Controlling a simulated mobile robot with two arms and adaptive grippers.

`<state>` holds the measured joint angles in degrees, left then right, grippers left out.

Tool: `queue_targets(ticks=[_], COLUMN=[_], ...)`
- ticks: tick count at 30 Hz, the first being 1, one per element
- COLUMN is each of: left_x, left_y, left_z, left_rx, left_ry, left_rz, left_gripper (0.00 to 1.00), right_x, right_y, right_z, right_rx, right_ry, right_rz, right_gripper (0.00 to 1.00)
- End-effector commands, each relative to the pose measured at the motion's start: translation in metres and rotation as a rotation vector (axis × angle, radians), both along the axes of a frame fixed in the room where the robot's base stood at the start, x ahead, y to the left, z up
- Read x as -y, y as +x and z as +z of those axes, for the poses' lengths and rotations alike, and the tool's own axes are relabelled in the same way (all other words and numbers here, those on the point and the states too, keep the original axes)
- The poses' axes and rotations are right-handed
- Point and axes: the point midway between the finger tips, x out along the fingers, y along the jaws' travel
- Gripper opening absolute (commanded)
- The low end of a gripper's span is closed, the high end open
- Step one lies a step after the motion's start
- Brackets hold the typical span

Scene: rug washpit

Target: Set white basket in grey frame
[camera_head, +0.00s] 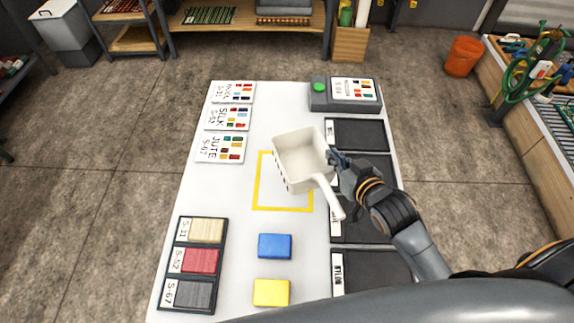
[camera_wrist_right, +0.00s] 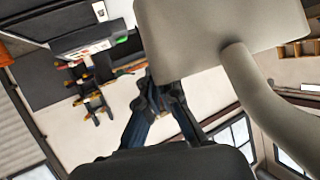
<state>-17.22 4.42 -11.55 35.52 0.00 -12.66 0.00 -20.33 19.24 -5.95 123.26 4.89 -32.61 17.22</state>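The white basket (camera_head: 301,158), a square open container with a handle, is over the yellow-outlined square on the white table in the head view. Its pale body (camera_wrist_right: 215,25) fills the upper part of the right wrist view. My right gripper (camera_head: 334,158) is at the basket's right wall, and its fingers look closed on the rim. In the wrist view the fingers (camera_wrist_right: 150,82) meet at the basket's edge. Several dark grey framed bays (camera_head: 372,270) line the table's right side; I cannot tell which is the grey frame. My left gripper is not in view.
A blue block (camera_head: 275,246) and a yellow block (camera_head: 271,292) lie below the yellow square (camera_head: 283,209). A sample tray (camera_head: 221,240) is at left, with label cards above. A grey device (camera_head: 319,100) with a green button is at the back right.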

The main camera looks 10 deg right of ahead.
Motion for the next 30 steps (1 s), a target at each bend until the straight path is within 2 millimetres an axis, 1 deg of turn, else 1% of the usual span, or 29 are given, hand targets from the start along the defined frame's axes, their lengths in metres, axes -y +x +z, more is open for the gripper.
queue_targets(ticks=[2,5,6,12,13,15,18,21,29,30], left_x=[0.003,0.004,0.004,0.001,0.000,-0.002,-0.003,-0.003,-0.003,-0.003], left_y=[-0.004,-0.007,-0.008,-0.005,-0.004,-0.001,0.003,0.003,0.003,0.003], left_z=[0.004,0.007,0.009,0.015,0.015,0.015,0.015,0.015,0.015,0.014], left_rx=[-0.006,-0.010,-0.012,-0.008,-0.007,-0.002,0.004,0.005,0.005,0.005], left_ry=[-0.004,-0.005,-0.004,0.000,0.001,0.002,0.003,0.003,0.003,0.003], left_rz=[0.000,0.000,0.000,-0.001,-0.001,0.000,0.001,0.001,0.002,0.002], left_gripper=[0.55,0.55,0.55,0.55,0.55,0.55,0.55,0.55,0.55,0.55], right_x=[-0.002,-0.009,-0.013,-0.028,-0.030,-0.033,-0.038,-0.041,-0.045,-0.045], right_y=[0.012,0.032,0.042,0.086,0.091,0.100,0.112,0.121,0.133,0.132], right_z=[0.000,-0.010,-0.014,-0.035,-0.041,-0.055,-0.071,-0.083,-0.098,-0.106], right_rx=[0.003,0.002,0.002,0.002,0.001,0.000,0.001,0.003,0.002,0.000], right_ry=[0.003,0.004,0.004,0.004,0.003,0.003,0.003,0.003,0.003,0.002], right_rz=[0.000,-0.001,-0.001,-0.001,0.000,0.000,-0.001,0.000,0.001,0.000], right_gripper=[0.00,0.00,0.00,0.00,0.00,0.00,0.00,0.00,0.00,0.00])
